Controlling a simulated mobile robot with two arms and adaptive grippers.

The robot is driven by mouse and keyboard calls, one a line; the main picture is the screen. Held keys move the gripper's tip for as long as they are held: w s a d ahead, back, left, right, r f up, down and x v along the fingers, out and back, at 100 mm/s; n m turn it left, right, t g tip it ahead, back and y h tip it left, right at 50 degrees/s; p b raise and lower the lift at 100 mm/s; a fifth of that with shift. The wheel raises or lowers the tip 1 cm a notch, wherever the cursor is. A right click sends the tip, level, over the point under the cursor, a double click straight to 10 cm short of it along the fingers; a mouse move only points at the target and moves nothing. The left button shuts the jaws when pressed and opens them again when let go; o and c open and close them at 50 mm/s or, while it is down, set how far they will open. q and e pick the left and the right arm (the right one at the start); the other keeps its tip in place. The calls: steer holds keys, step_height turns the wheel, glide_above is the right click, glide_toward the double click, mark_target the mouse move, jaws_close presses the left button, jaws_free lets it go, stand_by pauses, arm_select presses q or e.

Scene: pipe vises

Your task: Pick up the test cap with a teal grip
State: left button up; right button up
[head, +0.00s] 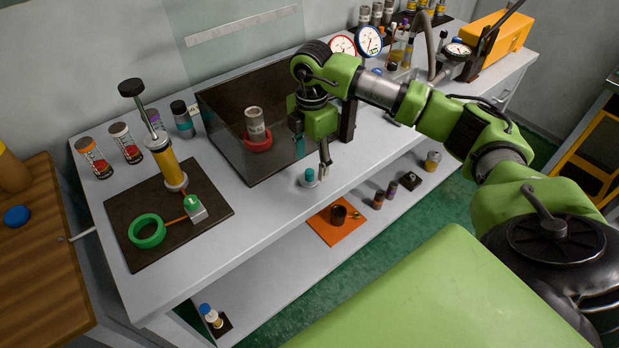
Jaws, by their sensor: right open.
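The test cap with a teal grip (309,177) stands upright on the bench top near its front edge, a small grey disc with a teal knob. My right gripper (325,172) points down right beside the cap, on its right side in the head view. It is open and seems to hold nothing. Whether a finger touches the cap is too small to tell. My left gripper is not in view.
Behind the cap is a dark open-fronted box (225,147) with a grey cylinder (254,122) in a red ring. A dark mat (130,240) at left holds a yellow hand pump and a green ring (147,231). Gauges (369,41) stand at the back. The bench front is clear.

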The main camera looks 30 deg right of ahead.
mark_target(310, 171)
steer(key=f, duration=0.1)
steer(key=f+p, duration=0.1)
steer(key=f, duration=0.1)
steer(key=f+p, duration=0.1)
steer(key=f, duration=0.1)
steer(key=shift+s+a, duration=0.1)
steer(key=shift+a, duration=0.2)
steer(key=shift+f, duration=0.25)
steer(key=c, duration=1.3)
